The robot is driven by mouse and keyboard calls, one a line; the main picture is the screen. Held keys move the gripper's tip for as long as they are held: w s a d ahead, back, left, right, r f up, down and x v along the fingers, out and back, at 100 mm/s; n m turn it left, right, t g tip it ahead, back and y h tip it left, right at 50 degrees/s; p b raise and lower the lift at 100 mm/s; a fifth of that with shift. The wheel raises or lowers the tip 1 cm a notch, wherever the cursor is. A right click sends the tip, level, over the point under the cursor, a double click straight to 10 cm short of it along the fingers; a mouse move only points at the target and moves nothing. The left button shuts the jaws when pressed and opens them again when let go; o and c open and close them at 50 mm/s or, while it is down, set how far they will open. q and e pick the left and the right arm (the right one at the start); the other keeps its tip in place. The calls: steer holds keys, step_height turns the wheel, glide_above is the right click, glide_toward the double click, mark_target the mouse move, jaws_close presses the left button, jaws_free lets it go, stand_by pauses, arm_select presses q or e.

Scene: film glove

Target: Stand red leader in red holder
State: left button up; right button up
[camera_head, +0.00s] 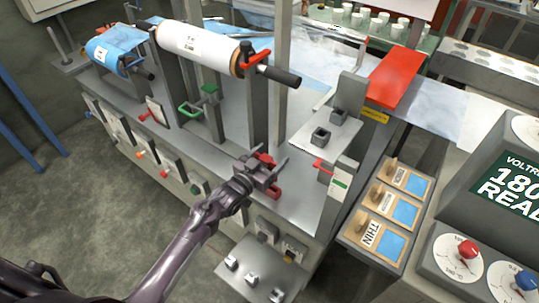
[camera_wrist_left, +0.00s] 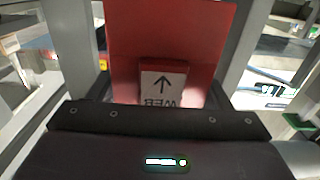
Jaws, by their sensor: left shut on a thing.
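My left gripper (camera_head: 264,167) is shut on a red piece over the front deck of the machine. I take this piece to be the red leader; in the left wrist view it shows as a red block with a white arrow label (camera_wrist_left: 165,85), in front of a broad red face (camera_wrist_left: 170,30). The gripper hides much of it in the head view. A small red part (camera_head: 275,192) shows just below the gripper at the deck; I cannot tell if it is the red holder or part of the held piece. My right gripper is out of view.
A white film roll (camera_head: 200,45) and a blue roll (camera_head: 115,45) sit behind on posts. A green clamp (camera_head: 203,108) stands left of the gripper. To the right are a grey block with square sockets (camera_head: 325,133), a flat red plate (camera_head: 398,78) and labelled wooden trays (camera_head: 372,237).

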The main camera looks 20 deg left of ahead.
mark_target(269, 166)
arm_select(q)
step_height(269, 166, down, 3)
steer(key=shift+r+b, duration=0.1)
steer(key=shift+b, duration=0.85)
steer(key=shift+f, duration=0.35)
stand_by(0.7)
steer(key=shift+f+b, duration=0.35)
steer(key=shift+f, duration=0.15)
steer(key=shift+f+b, duration=1.3)
steer(key=shift+f, duration=0.25)
steer(key=o, duration=1.1)
